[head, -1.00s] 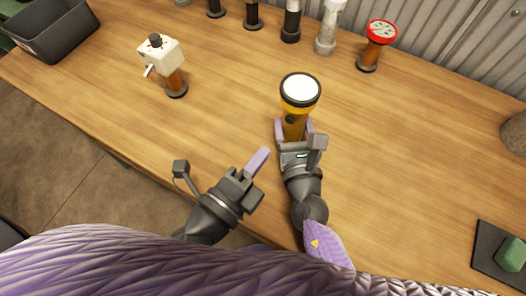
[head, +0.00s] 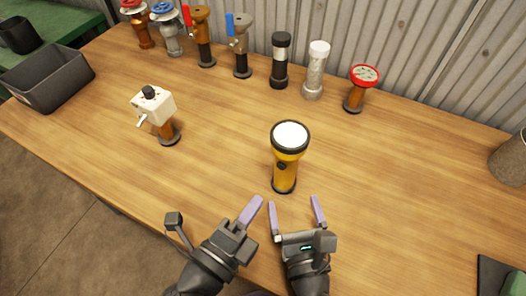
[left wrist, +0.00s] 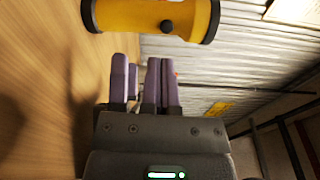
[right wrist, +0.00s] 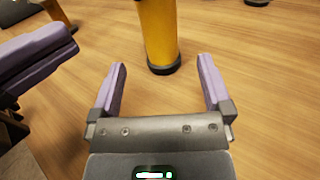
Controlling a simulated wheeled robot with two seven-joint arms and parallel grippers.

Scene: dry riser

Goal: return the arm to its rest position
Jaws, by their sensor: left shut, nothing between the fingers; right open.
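A yellow flashlight (head: 287,160) with a black-rimmed white lens stands upright on the wooden table, lens up. My right gripper (head: 296,203) is open and empty, just in front of the flashlight and apart from it; in the right wrist view the flashlight's base (right wrist: 160,45) stands beyond the spread fingers (right wrist: 160,80). My left gripper (head: 252,208) is shut and empty, to the left of the right one and in front of the flashlight. The left wrist view shows its purple fingers (left wrist: 160,82) together, with the flashlight (left wrist: 155,15) across the top.
A white box-shaped fitting on a brown post (head: 155,108) stands at the left. Several valves and cylinders line the back, including a red-topped post (head: 361,87). A grey bin (head: 50,82) is at the far left. A dark tray (head: 492,275) is at the lower right. The table's middle right is clear.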

